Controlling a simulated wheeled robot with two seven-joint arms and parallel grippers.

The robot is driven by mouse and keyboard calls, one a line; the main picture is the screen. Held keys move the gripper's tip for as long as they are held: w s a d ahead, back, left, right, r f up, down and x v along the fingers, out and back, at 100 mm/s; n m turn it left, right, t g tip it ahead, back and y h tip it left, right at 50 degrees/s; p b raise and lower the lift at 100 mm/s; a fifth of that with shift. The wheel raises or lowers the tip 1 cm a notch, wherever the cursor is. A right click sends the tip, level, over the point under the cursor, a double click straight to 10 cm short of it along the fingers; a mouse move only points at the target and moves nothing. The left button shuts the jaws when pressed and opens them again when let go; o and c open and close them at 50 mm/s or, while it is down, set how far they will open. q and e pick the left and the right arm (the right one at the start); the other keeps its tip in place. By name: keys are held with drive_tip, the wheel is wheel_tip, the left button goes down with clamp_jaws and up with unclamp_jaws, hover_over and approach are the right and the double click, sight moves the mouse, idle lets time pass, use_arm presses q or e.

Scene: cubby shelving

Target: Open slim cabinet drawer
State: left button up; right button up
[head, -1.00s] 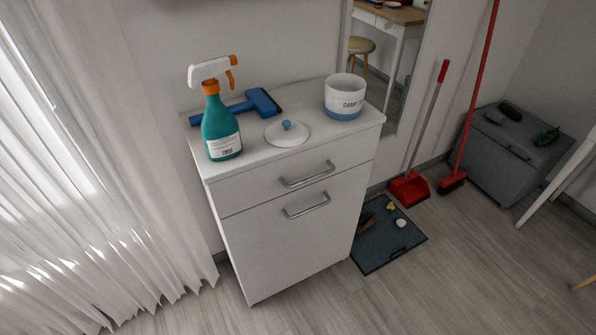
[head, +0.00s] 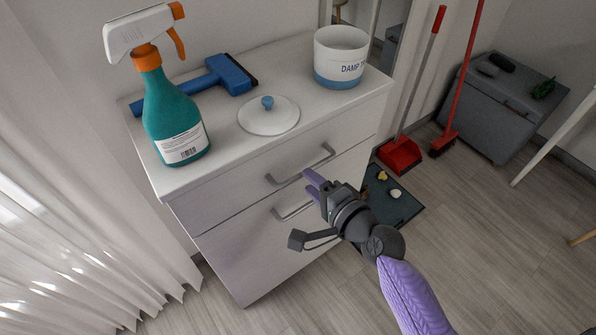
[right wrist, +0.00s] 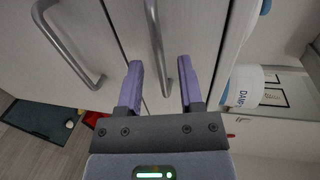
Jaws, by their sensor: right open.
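The slim white cabinet (head: 235,262) stands against the wall, its upper drawer (head: 222,190) shut. The drawer's metal bar handle (head: 300,165) is on its front, with a second handle (head: 290,205) on the lower front. My right gripper (head: 313,184) is open in front of the upper drawer. In the right wrist view, the upper handle (right wrist: 157,45) runs between the spread purple fingers of the gripper (right wrist: 163,88); contact cannot be told. The lower handle (right wrist: 68,48) lies left of the fingers there. My left gripper is not in view.
On the cabinet top stand a spray bottle (head: 172,115), a blue squeegee (head: 228,76), a white lid (head: 268,117) and a white and blue pot (head: 340,58). A dark mat (head: 398,208) and a red dustpan (head: 400,155) are to the right. Open floor lies in front.

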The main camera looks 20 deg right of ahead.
drive_tip(key=b+x, duration=0.1)
drive_tip(key=x, duration=0.3)
drive_tip(key=shift+f, duration=0.1)
clamp_jaws()
idle(0.8)
idle(0.4)
